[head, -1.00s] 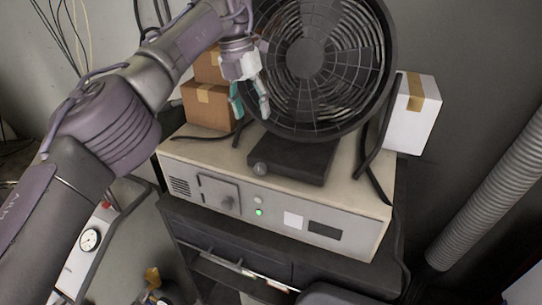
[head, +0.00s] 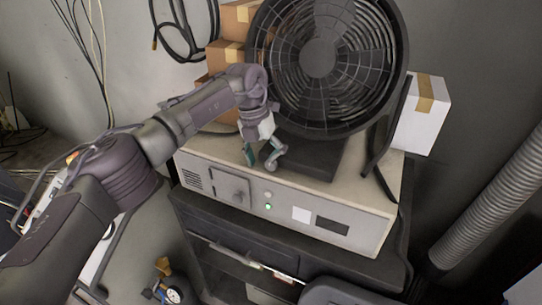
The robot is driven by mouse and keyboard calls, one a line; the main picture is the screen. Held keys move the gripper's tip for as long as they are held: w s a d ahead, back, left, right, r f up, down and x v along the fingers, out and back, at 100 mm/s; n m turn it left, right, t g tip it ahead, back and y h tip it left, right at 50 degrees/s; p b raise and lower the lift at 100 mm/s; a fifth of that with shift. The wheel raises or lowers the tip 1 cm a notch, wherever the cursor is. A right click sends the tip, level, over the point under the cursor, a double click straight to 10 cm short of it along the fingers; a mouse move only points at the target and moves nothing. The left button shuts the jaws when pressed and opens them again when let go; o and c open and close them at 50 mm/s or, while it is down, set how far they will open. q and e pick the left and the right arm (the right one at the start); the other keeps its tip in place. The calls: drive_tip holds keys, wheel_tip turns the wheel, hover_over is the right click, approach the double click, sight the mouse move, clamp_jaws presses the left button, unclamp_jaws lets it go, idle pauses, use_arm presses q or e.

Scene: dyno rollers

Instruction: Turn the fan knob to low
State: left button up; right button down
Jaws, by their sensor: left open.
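A large black round fan (head: 319,58) stands on a dark base (head: 318,160) on top of a beige metal cabinet (head: 365,222). My left gripper (head: 261,158) is open and points down at the front left of the fan base. Its teal-tipped finger shows at the left and its grey finger at the right. The small grey knob on the base's front corner lies at the fingertips and is mostly hidden or hard to tell from the finger; I cannot tell whether they touch. My right gripper is not in view.
Cardboard boxes (head: 226,54) stand behind my left arm, and a white box (head: 424,114) stands right of the fan. Black cables (head: 383,165) lie beside the base.

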use_arm(q)
drive_tip(key=shift+o, duration=0.4)
drive_tip(key=shift+a+f, duration=0.4)
drive_tip(key=shift+w+a, duration=0.1)
drive_tip(key=shift+a, duration=0.15)
drive_tip(key=c, duration=0.8)
drive_tip(key=shift+d, duration=0.15)
clamp_jaws()
drive_tip(key=shift+d, duration=0.2)
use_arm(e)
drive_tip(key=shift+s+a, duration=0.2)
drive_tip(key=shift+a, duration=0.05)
use_arm(q)
drive_tip(key=shift+a, duration=0.1)
